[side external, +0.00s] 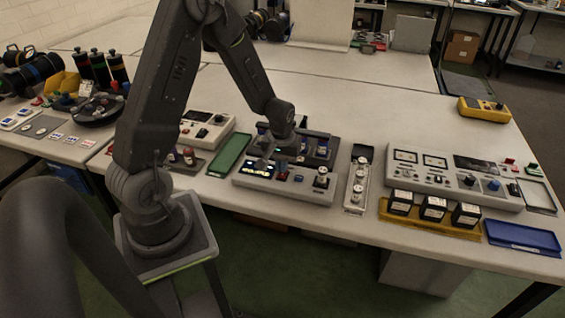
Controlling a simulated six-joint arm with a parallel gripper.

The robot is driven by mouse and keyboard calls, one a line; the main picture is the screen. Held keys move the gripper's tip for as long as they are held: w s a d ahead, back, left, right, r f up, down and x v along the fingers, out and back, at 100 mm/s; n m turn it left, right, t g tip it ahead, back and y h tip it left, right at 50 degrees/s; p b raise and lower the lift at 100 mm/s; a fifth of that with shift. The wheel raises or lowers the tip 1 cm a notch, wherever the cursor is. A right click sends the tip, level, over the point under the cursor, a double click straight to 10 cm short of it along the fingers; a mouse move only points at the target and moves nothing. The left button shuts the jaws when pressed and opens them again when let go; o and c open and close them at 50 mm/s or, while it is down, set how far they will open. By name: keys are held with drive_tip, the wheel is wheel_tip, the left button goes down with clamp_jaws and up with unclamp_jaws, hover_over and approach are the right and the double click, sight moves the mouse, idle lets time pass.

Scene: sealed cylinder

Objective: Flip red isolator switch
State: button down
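My gripper (282,152) is low, just behind this box and over a dark tray. Its fingers are too small and dark to make out, so I cannot see whether it is open, or whether it touches anything.
A green tray (229,155) lies left of the box. A narrow grey block (357,181) stands right of it, then a wide instrument panel (440,182) behind a yellow rack (429,220) of dark jars. A blue tray (523,237) is at the far right. The table behind is mostly clear.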

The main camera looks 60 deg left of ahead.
drive_tip(key=shift+s+d+f, duration=0.15)
drive_tip(key=shift+s+d, duration=0.1)
drive_tip(key=shift+s, duration=0.15)
wheel_tip(320, 180, up, 14)
drive_tip(key=shift+w, duration=0.15)
drive_tip(key=shift+s+d+r+t+y, duration=0.25)
drive_tip(key=shift+s+d+t+y, duration=0.1)
drive_tip(key=shift+s+t+y, duration=0.1)
drive_tip(key=f, duration=0.4)
drive_tip(key=w+a+f, duration=0.1)
drive_tip(key=f, duration=0.9)
drive_tip(key=shift+w+a, duration=0.3)
